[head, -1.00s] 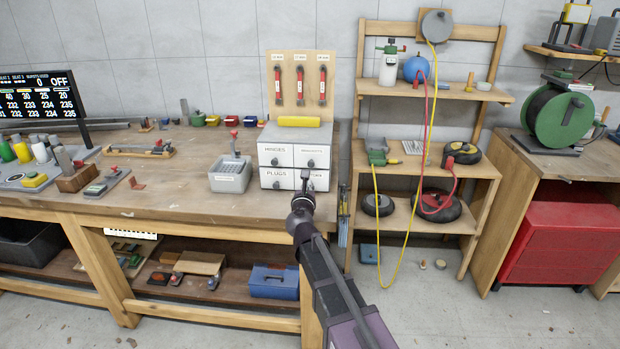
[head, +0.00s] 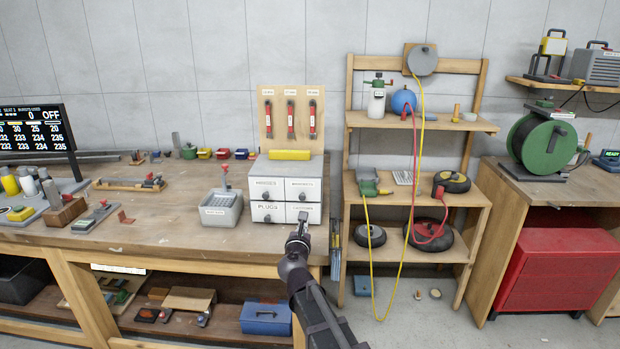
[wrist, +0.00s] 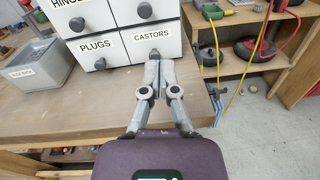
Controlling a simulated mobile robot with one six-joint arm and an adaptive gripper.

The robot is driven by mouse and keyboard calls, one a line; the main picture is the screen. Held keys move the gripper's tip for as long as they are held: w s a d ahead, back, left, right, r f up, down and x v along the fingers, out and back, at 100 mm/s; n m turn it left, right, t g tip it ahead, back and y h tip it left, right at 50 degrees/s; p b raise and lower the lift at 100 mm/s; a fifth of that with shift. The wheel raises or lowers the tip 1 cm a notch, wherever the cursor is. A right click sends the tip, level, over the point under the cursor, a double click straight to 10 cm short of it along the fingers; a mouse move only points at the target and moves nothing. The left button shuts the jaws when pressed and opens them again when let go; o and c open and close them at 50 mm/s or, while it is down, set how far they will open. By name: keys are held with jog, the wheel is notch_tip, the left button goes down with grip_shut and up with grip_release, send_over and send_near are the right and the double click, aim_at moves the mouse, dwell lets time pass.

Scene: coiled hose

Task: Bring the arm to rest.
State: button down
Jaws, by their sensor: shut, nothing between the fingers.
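My gripper (head: 301,219) is at the front of the small white drawer cabinet (head: 287,188), near its lower right drawer. In the wrist view my gripper (wrist: 160,60) has its two fingers together and empty. Its tips lie in front of the CASTORS drawer (wrist: 152,37), just below the label; whether they touch it I cannot tell. The PLUGS drawer (wrist: 95,46) is beside it on the left. The cabinet drawers look shut. The arm reaches up from the bottom of the head view.
The wooden workbench (head: 150,228) carries a grey bin (head: 222,208) left of the cabinet. A shelf rack (head: 420,125) with a yellow hose (head: 371,240) stands to the right. A green hose reel (head: 545,140) is on the right-hand bench. Open air lies in front of the bench.

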jog(key=s+d+f+m+g+h+p, duration=0.25)
jog(key=s+d+m+g, duration=0.2)
jog(key=d+m, duration=0.55)
jog(key=s+d+f+m+g+h+p, duration=0.25)
jog(key=s+d+m+g, duration=0.2)
jog(key=d+m, duration=0.5)
jog(key=s+d+f+m+g+y+p, duration=0.1)
jog(key=s+m+g+y+p, duration=0.1)
jog(key=s+m, duration=0.5)
jog(key=s+f+m+g+y+p, duration=0.1)
jog(key=s+m+g+y+p, duration=0.2)
jog(key=s+m+g, duration=0.3)
jog(key=shift+s+d+f+m+g+y, duration=0.4)
jog(key=shift+s+m+y, duration=0.4)
jog(key=shift+s, duration=1.05)
jog(key=shift+a, duration=0.1)
